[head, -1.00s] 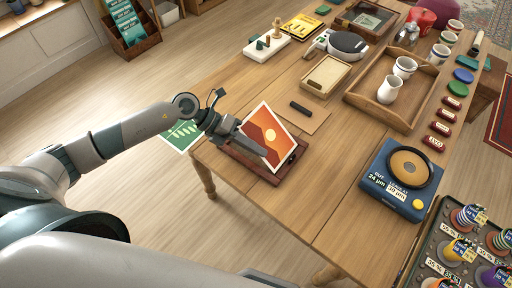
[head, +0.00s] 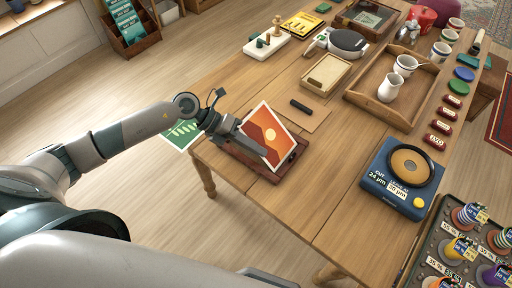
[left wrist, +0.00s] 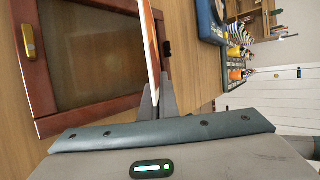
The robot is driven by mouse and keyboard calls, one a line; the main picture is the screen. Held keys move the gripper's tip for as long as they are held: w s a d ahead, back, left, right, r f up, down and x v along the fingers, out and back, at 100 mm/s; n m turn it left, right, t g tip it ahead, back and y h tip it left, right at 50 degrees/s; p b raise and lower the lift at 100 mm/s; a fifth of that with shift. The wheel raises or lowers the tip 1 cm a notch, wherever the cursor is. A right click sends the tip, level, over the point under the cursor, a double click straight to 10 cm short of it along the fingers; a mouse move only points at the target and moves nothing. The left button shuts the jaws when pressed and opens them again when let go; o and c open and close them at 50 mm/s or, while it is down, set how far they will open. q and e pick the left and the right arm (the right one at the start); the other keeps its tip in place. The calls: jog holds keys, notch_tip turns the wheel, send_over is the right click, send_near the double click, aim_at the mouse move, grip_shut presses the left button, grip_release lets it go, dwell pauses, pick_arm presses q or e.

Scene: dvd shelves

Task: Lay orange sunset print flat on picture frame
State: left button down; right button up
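The orange sunset print (head: 268,136) is held tilted over the picture frame, its picture side facing up toward the head camera. In the left wrist view the print (left wrist: 149,50) shows edge-on, standing up from the frame. My left gripper (head: 241,139) is shut on the print's left edge; its fingers (left wrist: 157,103) pinch it in the left wrist view. The reddish-brown picture frame (head: 243,155) lies on the table's near left corner, partly hidden by the print and gripper. Its wooden rim (left wrist: 98,113) and flat inside panel show in the left wrist view. My right gripper is not in view.
A dark block (head: 301,106) lies on a thin brown sheet behind. A blue device (head: 399,178) stands to the right. Bare table lies between it and the frame.

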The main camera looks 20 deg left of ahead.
pick_arm(q)
jog(key=shift+f, duration=0.15)
jog(key=c, duration=2)
grip_release()
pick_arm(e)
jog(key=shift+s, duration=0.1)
